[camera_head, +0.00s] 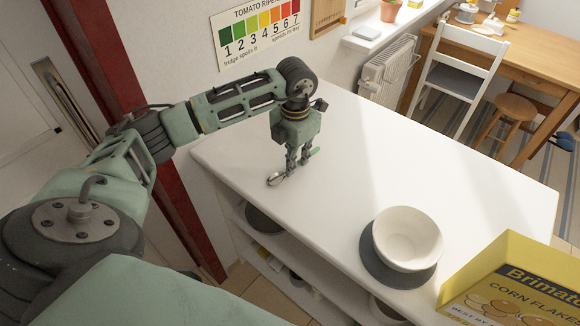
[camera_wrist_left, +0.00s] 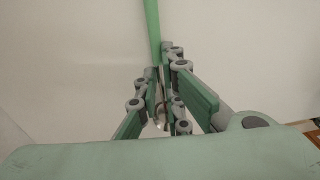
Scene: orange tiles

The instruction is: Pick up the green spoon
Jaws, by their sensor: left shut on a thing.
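The green spoon (camera_head: 276,179) has a metal bowl and a green handle. It is at the left part of the white counter in the head view, with the bowl to the left of my fingers and the green handle to the right. My left gripper (camera_head: 297,168) points down over the counter and is shut on the spoon around its middle. In the left wrist view the green handle (camera_wrist_left: 152,30) runs up from between the fingers (camera_wrist_left: 162,95). I cannot tell whether the spoon touches the counter. My right gripper is not in view.
The white counter (camera_head: 345,140) is mostly clear. A white bowl (camera_head: 408,236) on a dark grey plate (camera_head: 372,262) stands at its front right. A yellow corn flakes box (camera_head: 515,285) is at the lower right. A white chair (camera_head: 465,75) and a wooden stool (camera_head: 515,110) stand beyond.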

